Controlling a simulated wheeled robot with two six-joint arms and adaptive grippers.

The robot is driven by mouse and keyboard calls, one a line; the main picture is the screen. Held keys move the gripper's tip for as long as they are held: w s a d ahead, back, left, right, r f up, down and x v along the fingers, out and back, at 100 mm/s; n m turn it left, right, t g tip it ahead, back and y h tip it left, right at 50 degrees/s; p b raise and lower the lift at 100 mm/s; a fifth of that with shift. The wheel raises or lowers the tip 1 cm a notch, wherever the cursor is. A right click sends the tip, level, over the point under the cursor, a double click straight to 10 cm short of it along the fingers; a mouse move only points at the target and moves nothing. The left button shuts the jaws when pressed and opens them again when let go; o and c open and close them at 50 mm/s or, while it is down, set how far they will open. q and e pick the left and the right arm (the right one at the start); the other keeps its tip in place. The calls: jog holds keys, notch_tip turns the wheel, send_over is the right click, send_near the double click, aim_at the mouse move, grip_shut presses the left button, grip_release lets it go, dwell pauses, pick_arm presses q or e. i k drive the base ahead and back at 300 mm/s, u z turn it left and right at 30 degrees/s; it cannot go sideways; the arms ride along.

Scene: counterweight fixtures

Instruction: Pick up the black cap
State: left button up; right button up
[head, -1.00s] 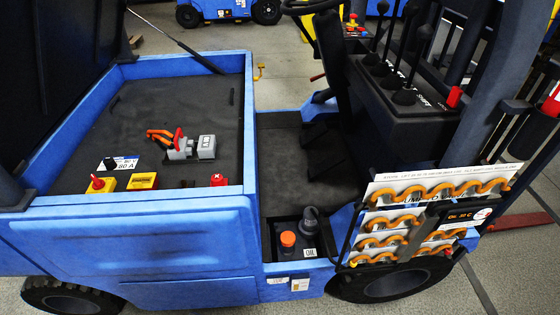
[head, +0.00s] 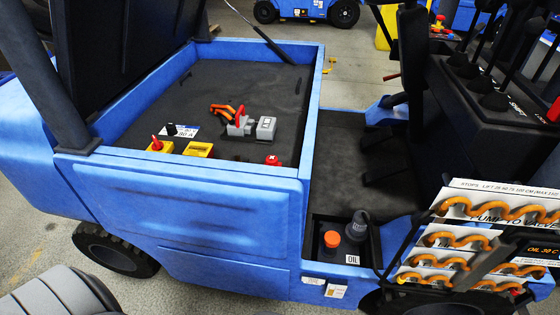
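A black cap (head: 357,225) stands upright in a small dark recess at the front of the blue vehicle's floor, in the head view. It is dark and rounded with a narrower top. An orange cap (head: 332,239) on a dark body stands just left of it, and a white OIL label (head: 352,259) lies in front. Neither of my grippers is in view.
The blue-walled bay (head: 303,150) holds a grey connector (head: 266,128) with red and orange parts, and yellow and red switches. A rack with orange coiled hoses (head: 470,238) stands right of the recess. A grey ribbed object (head: 50,298) shows at bottom left. Black levers rise at upper right.

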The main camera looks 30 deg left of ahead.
aim_at(170, 128)
jog(key=u, duration=1.75)
